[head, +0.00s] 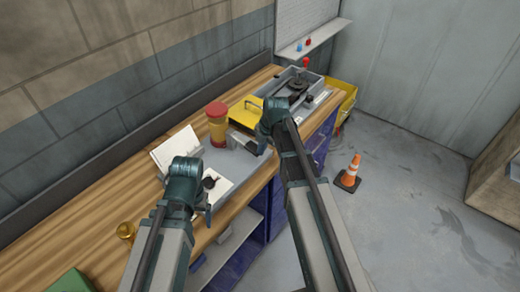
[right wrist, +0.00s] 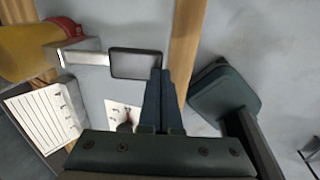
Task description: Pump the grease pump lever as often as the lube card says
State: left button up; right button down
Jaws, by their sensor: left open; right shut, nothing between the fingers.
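The grease pump (head: 217,131) has an amber body and red cap and stands on the bench; its body also shows in the right wrist view (right wrist: 27,52). A metal lever with a black end pad (right wrist: 135,65) reaches out from it. A white lined card (right wrist: 45,115), likely the lube card, stands beside the pump and shows in the head view (head: 176,150); its writing is too small to read. My right gripper (right wrist: 160,78) is shut and empty, close by the pad; contact cannot be told. My left gripper (head: 207,208) is open over the bench's front.
A flat paper (head: 222,187) with a dark item lies near my left gripper. A yellow box (head: 262,113) and a grey tray (head: 312,80) with a red-knobbed device stand behind. A brass object (head: 126,231) sits front left. A cone (head: 350,172) stands on the floor.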

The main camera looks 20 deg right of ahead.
pick_arm(q)
notch_tip(320, 180, down, 3)
jog(key=shift+f+b, duration=0.2)
jog(key=shift+b, duration=0.85)
pick_arm(e)
notch_tip(320, 180, down, 3)
jog(key=shift+s+r+t+y, duration=0.1)
jog(key=shift+r+t+y, duration=0.05)
jog(key=shift+t+y, duration=0.3)
pick_arm(q)
jog(key=shift+f+b, duration=0.5)
pick_arm(e)
jog(key=shift+f, duration=0.45)
pick_arm(q)
jog(key=shift+s, duration=0.15)
pick_arm(e)
jog(key=shift+s+a, duration=0.1)
pick_arm(q)
jog(key=shift+r, duration=0.1)
pick_arm(e)
jog(key=shift+r, duration=0.15)
